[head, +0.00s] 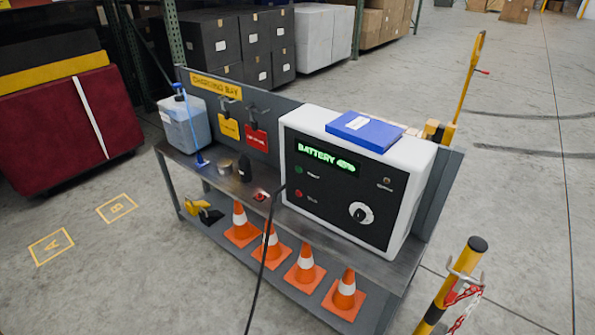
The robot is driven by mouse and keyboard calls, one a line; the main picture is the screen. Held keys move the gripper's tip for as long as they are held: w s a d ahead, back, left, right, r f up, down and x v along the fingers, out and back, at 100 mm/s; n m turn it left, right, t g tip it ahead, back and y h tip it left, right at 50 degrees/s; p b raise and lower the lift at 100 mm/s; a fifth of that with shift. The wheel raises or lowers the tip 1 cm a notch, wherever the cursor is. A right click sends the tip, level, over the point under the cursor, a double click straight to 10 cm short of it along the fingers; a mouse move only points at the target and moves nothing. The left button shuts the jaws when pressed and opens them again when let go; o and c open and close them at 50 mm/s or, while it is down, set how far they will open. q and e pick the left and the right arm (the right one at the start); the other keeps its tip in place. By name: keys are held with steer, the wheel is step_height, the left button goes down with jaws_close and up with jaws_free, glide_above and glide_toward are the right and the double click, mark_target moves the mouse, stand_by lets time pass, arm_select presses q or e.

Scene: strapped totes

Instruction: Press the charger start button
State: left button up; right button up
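The charger (358,185) is a white box with a black front panel. It stands on the right part of a grey metal bench. Its green display (326,158) reads "BATTERY" followed by figures too small to read surely. Below the display, a small dark green button (299,170) sits above a small red button (298,193), each with a tiny label. Neither of my grippers shows in the head view.
A black cable (262,262) hangs in front of the bench (226,186). Orange cones (305,264) stand on the lower shelf. A yellow-black post (453,285) with chain stands at right. Floor at left front is clear.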

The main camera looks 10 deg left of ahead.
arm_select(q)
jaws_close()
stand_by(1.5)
